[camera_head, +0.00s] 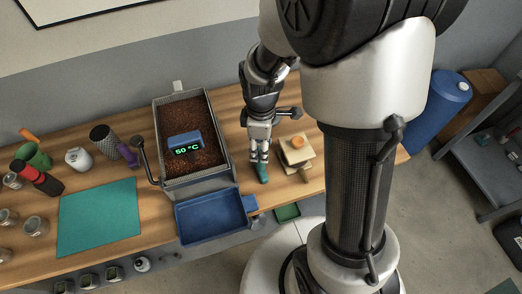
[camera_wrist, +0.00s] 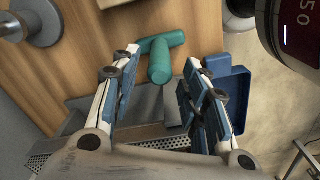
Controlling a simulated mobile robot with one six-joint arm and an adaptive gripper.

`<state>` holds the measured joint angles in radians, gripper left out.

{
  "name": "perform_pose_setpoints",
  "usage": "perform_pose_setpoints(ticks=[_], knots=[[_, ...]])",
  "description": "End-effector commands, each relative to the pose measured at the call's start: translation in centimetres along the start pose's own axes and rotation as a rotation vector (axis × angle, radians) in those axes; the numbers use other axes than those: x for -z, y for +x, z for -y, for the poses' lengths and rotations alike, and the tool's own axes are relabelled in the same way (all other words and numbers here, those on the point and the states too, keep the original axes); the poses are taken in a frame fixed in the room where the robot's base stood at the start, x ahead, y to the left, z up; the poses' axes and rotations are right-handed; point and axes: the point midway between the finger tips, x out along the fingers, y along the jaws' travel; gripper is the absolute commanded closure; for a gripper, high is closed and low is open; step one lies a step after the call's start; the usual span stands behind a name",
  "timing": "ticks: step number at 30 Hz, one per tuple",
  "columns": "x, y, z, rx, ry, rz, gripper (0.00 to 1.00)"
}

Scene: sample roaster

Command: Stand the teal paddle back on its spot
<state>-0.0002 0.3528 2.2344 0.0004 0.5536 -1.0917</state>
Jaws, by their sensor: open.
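The teal paddle (camera_head: 262,173) is on the wooden table right of the roaster, partly hidden by my gripper in the head view. In the wrist view the paddle (camera_wrist: 160,62) shows a teal crossbar and a thick rounded teal part. I cannot tell from these views whether it stands or lies. My gripper (camera_head: 259,157) is open and points down over it. In the wrist view my gripper (camera_wrist: 165,68) has its fingers spread, with the teal part between and just beyond the tips; no grip on it shows. I cannot make out a marked spot for it.
The bean-filled roaster box (camera_head: 155,125) with a 50 °C display stands close left, with a blue tray (camera_head: 210,218) in front. Wooden blocks with an orange knob (camera_head: 298,142) sit close right. A teal mat (camera_head: 100,217) and several jars lie farther left.

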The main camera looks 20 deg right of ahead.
Motion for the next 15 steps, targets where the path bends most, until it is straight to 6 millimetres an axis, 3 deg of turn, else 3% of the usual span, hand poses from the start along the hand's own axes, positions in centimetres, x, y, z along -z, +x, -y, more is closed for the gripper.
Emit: perform_pose_setpoints(ticks=[1, 3, 15], knots=[[0.1, -1.6, -0.1, -0.004, 0.0, -0.002, 0.59], [0.0, -2.9, -0.1, -0.003, 0.0, -0.002, 0.59], [-0.3, -8.1, 0.5, -0.028, 0.067, -0.015, 0.59]])
